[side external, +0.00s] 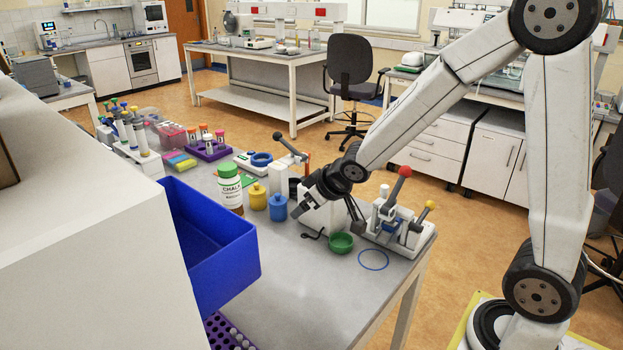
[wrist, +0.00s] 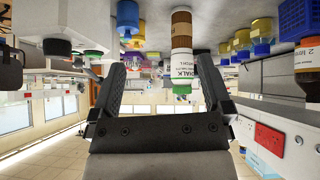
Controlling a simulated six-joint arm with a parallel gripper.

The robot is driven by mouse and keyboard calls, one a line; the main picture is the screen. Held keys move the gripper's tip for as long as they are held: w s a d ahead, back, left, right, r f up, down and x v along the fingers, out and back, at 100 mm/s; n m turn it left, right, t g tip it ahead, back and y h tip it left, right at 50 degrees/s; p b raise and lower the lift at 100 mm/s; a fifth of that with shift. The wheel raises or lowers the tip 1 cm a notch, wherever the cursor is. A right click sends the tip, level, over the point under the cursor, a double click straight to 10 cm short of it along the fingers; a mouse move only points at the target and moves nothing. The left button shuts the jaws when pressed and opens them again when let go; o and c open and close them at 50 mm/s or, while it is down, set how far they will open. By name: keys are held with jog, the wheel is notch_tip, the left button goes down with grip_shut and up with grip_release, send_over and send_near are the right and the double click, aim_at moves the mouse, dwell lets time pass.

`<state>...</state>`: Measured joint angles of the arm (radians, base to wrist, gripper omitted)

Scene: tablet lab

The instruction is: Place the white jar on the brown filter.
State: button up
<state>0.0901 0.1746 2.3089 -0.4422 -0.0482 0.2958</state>
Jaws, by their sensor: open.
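A white cylinder (side external: 277,178), probably the white jar, stands on the bench behind the blue jar (side external: 278,208), which partly hides it. I cannot pick out a brown filter for certain in either view. My gripper (side external: 329,216) is open with nothing seen between its fingers. It hangs over the bench to the right of the jars, in front of a white box-like device (side external: 322,212) that it partly hides. In the wrist view, which is upside down, the open fingers (wrist: 162,76) frame a brown-and-white chalk bottle (wrist: 182,60) farther off.
The chalk bottle (side external: 230,188) and yellow jar (side external: 258,197) stand left of the blue jar. A green bowl (side external: 341,243), a blue ring (side external: 373,260) and a lever press (side external: 400,228) lie to the right. A blue bin (side external: 215,245) is at front left. The front bench is clear.

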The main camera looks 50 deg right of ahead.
jog(key=s+a+f+g, duration=0.1)
jog(key=s+f+g, duration=0.1)
jog(key=s, duration=0.5)
jog(key=s+a+f+g, duration=0.2)
jog(key=s+g, duration=0.1)
jog(key=s, duration=0.4)
jog(key=shift+s+a+f+m, duration=0.25)
jog(key=shift+s+m, duration=0.15)
